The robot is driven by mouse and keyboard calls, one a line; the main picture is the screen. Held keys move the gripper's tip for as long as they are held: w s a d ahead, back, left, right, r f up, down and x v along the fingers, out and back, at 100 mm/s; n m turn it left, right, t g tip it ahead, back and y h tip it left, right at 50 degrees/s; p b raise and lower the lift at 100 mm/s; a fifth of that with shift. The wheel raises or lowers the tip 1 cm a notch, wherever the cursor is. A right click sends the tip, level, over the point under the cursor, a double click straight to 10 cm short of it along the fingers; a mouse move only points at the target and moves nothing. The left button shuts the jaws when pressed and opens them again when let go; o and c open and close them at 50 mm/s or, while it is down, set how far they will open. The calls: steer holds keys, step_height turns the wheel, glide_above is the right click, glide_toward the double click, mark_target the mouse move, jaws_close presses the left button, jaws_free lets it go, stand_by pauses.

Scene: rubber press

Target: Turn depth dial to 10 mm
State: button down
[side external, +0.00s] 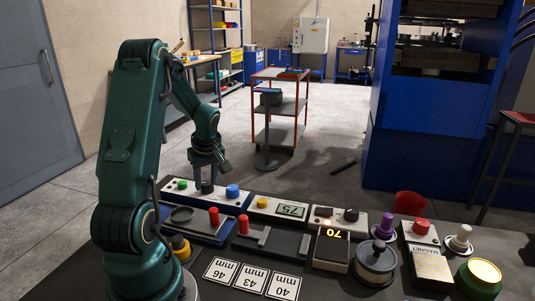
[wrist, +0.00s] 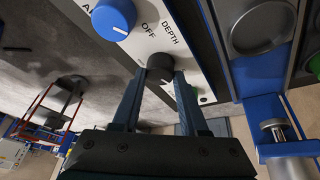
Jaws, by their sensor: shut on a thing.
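The depth dial (wrist: 160,66) is a small black knob on a pale panel (wrist: 190,45), beside the printed word DEPTH. In the wrist view my gripper (wrist: 160,76) has its two fingers around the dial, one on each side. In the side view my gripper (side external: 207,183) reaches down to the same panel, between a green button (side external: 182,184) and a blue knob (side external: 232,191). The blue knob also shows in the wrist view (wrist: 113,18), with a white pointer line and the word OFF nearby. I cannot read any depth marks or the dial's setting.
A box with a green display reading 75 (side external: 291,210) stands right of the panel. A trolley (side external: 280,105) stands behind on the floor.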

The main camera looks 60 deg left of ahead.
steer(key=shift+m+t, duration=0.7)
steer(key=shift+m, duration=1)
steer(key=shift+c, duration=2.2)
jaws_free()
steer(key=shift+v, duration=2.6)
steer(key=shift+s+a, duration=0.1)
